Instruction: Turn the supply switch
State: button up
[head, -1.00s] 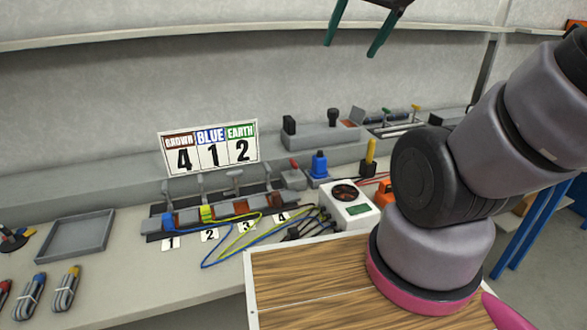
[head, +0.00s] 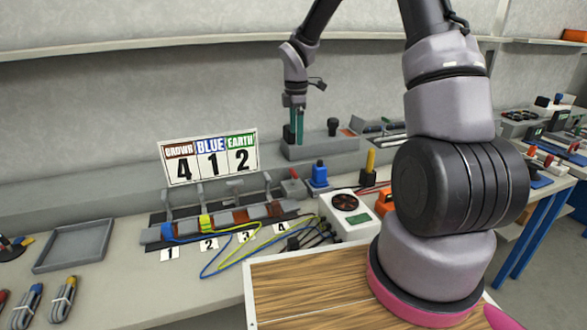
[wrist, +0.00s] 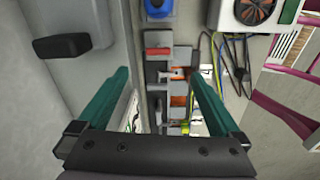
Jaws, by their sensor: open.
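Several switch-like parts show, and no readable label marks one as the supply switch. A black knob (head: 288,133) stands on the grey box (head: 325,148) behind the bench, partly hidden by my gripper. A black knob also shows in the wrist view (wrist: 62,47), left of the left finger. A second black knob (head: 332,126) stands further right on the box. A small grey block with a red handle (head: 294,173) sits below on the bench. My gripper (head: 297,138) points down beside the first knob, with its green fingers apart and nothing visible held between them.
A sign reading 4, 1, 2 (head: 208,157) stands to the left of my gripper. A terminal row with blue and yellow wires (head: 225,222), a blue plug (head: 319,173) and a white fan unit (head: 346,212) occupy the bench. A shelf (head: 150,43) runs above.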

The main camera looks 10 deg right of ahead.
aim_at(294, 171)
jog(key=shift+n, duration=0.7)
jog(key=f, duration=0.9)
jog(key=w+f, duration=0.1)
jog(key=f, duration=0.4)
jog(key=shift+a, duration=0.35)
jog(key=shift+r, duration=0.1)
jog(key=c, duration=1.4)
